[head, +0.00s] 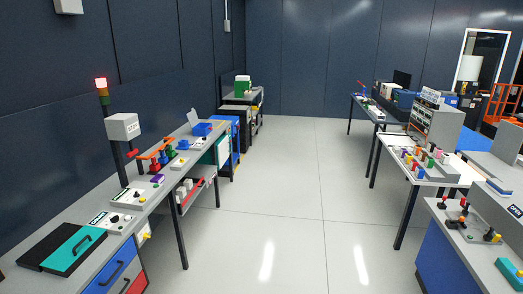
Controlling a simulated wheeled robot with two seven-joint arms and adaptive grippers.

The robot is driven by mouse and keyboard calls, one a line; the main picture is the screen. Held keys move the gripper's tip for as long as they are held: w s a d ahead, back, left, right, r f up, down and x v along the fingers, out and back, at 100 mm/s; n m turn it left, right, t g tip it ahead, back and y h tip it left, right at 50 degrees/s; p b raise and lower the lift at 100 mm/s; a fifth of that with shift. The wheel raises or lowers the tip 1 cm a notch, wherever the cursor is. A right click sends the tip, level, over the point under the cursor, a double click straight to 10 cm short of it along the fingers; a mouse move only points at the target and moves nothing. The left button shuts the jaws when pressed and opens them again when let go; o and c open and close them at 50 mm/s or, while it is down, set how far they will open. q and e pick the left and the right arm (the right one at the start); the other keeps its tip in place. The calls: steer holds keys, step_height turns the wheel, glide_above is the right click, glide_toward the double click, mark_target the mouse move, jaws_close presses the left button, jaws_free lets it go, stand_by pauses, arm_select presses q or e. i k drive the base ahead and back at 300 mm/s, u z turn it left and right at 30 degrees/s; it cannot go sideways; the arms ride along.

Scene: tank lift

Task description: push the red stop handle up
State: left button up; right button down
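Neither of my grippers is in view. I cannot tell for sure which part is the red stop handle. A small red piece (132,154) shows at the left bench, beside a black pole (116,155) under a grey box. A long red bar (192,196) lies lower, at the shelf under the same bench. Red-topped levers (443,202) stand on the near right bench. All of these are small and far from the camera.
Benches with several coloured parts line the right side. The pale floor (290,185) between them is clear back to the dark wall.

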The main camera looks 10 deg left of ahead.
mark_target(133, 151)
steer(key=z, duration=0.05)
steer(key=i, duration=1.85)
steer(key=u, duration=0.8)
steer(key=i, duration=1.15)
steer(key=u, duration=1.55)
steer(key=i, duration=0.6)
steer(key=u, duration=0.45)
